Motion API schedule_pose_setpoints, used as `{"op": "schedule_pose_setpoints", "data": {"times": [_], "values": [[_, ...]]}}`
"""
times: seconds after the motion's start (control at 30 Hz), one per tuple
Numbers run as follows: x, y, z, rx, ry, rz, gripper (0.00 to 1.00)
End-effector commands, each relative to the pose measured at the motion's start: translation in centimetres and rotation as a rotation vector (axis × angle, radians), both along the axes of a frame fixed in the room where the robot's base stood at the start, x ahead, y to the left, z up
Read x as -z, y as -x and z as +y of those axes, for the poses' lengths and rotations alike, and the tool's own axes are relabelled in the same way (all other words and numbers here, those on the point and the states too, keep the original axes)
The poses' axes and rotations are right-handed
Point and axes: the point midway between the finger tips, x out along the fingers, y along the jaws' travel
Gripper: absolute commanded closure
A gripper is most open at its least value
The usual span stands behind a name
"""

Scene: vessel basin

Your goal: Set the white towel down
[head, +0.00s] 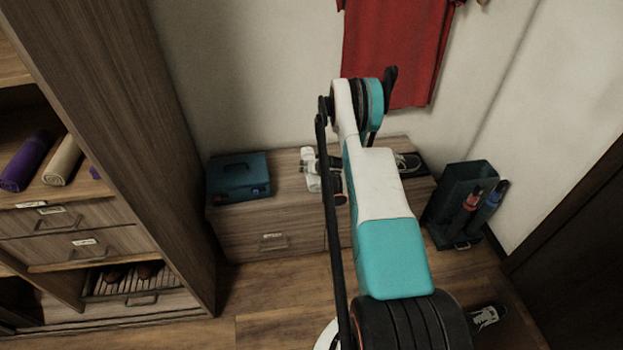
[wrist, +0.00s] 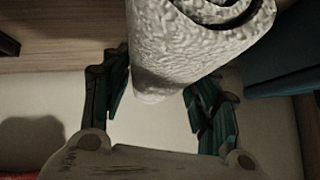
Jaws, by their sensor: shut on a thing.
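The white towel (wrist: 165,50) is a rolled, rough-textured bundle that fills the upper middle of the wrist view. My gripper (wrist: 157,97) is shut on it, with one dark teal finger on each side. In the head view, white parts of the towel (head: 313,184) show beside my gripper (head: 322,166), over the low wooden bench (head: 284,200). My arm hides part of the gripper and possibly part of the towel. I cannot tell whether the towel touches the bench top.
A teal toolbox (head: 238,177) stands on the bench's left end. A shoe (head: 408,162) is on its right end. A dark teal bin (head: 462,190) stands on the floor at right. A red shirt (head: 390,50) hangs above. Shelves with rolled mats (head: 62,160) are at left.

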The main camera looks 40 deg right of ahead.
Motion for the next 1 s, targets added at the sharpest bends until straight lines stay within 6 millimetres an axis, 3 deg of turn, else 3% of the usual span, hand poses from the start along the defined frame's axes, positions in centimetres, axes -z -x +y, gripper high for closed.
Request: {"op": "schedule_pose_setpoints", "data": {"times": [0.17,0.4,0.63,0.67,0.73,1.0], "values": [[1.1,0.0,0.0,0.000,0.000,0.000,0.76],[4.5,0.0,0.0,0.000,0.000,0.000,0.76],[4.6,0.0,0.0,0.000,0.000,0.000,0.76],[4.6,0.0,0.0,0.000,0.000,0.000,0.41],[4.6,0.0,0.0,0.000,0.000,0.000,0.25],[4.6,0.0,0.0,0.000,0.000,0.000,0.25]]}}
